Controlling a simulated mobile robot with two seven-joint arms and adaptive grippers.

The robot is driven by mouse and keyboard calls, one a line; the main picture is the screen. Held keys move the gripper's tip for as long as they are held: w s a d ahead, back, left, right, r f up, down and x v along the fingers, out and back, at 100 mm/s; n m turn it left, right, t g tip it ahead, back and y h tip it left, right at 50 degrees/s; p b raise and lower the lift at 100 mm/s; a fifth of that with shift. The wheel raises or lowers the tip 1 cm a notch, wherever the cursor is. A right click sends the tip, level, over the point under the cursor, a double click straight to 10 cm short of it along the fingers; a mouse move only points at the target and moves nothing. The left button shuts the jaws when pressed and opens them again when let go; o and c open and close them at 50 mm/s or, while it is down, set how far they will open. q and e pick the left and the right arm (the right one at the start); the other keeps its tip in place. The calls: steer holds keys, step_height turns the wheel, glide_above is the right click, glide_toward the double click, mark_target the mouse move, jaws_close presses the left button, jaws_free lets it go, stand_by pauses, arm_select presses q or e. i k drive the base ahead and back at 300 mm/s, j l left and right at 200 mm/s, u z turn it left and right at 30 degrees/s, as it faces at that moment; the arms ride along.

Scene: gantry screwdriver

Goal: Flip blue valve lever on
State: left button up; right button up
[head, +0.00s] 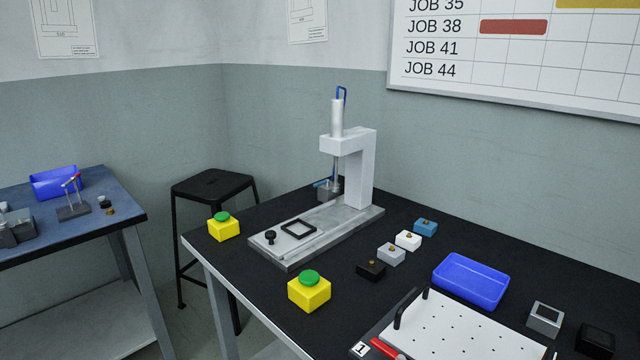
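A small blue lever (321,184) sits at a grey block (327,195) behind the base of the gantry screwdriver (361,170). The lever looks roughly level and points to the left; its exact position is too small to tell. The screwdriver has a white upright and arm, a silver cylinder (337,118) with a blue hose on top, and a grey base plate (322,240) with a black square frame and a black knob. Neither of my grippers is in view.
Two yellow boxes with green buttons (309,292) (224,227) flank the base on the black table (240,262). Several small blocks, a blue tray (470,281) and a white perforated board (450,335) lie to the right. A black stool (213,186) and a second table (100,225) stand left.

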mark_target(326, 182)
steer(key=z, duration=0.7)
steer(key=i+j+z, duration=0.1)
steer(key=j+z, duration=0.35)
steer(key=j, duration=0.3)
steer(key=j+z, duration=0.4)
steer(key=j, duration=0.35)
steer(key=k+j+z, duration=0.15)
steer(key=j+z, duration=0.3)
steer(key=j, duration=0.65)
steer(key=k+j, duration=0.15)
steer(key=j, duration=0.25)
